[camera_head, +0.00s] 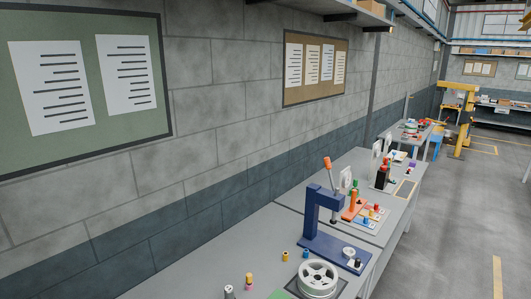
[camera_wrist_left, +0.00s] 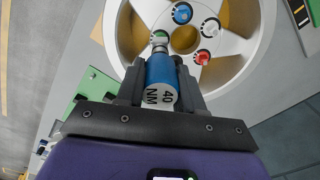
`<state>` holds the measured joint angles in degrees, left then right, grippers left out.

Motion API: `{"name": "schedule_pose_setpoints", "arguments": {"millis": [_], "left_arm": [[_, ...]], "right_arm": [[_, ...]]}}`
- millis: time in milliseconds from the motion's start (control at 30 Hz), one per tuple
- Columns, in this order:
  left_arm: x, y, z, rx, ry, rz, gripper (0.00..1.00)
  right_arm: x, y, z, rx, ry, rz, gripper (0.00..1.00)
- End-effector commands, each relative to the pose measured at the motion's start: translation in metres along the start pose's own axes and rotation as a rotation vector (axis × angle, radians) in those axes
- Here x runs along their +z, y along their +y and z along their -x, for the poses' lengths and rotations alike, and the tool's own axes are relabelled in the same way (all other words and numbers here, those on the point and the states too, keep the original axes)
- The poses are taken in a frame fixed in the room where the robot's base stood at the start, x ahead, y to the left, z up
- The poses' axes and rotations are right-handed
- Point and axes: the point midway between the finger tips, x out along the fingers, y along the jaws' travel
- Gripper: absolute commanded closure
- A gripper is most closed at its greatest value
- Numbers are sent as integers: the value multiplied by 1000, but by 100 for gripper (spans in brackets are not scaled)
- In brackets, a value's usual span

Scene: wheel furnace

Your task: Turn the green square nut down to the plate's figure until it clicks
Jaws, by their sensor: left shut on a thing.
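In the left wrist view my left gripper (camera_wrist_left: 160,78) is shut on a blue cylindrical tool (camera_wrist_left: 160,70) whose pale end face reads "40 NM". The tool's silver tip points at the green nut (camera_wrist_left: 159,34) on the wheel (camera_wrist_left: 250,20). The tip overlaps the green nut in the picture; I cannot tell whether it is seated, nor see the nut's square shape. The wheel also shows on the near bench in the head view (camera_head: 318,279). My right gripper is not in view.
In the head view a dark blue press (camera_head: 318,212) stands behind the wheel. The floor at right is open.

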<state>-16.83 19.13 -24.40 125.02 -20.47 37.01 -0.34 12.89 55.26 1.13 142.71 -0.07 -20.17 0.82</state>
Motion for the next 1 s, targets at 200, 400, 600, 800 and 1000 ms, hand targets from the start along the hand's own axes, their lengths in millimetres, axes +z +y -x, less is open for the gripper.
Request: {"name": "schedule_pose_setpoints", "arguments": {"millis": [200, 400, 600, 800, 1000], "left_arm": [[0, 0, 16, 0, 2, 0, 100], [0, 0, 28, 0, 2, 0, 100], [0, 0, 40, 0, 1, 0, 100], [0, 0, 52, 0, 1, 0, 100], [0, 0, 64, 0, 2, 0, 100]], "right_arm": [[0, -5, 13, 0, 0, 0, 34], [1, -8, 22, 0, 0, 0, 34], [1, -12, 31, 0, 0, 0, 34], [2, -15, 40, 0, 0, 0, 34], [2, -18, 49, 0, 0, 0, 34]]}}
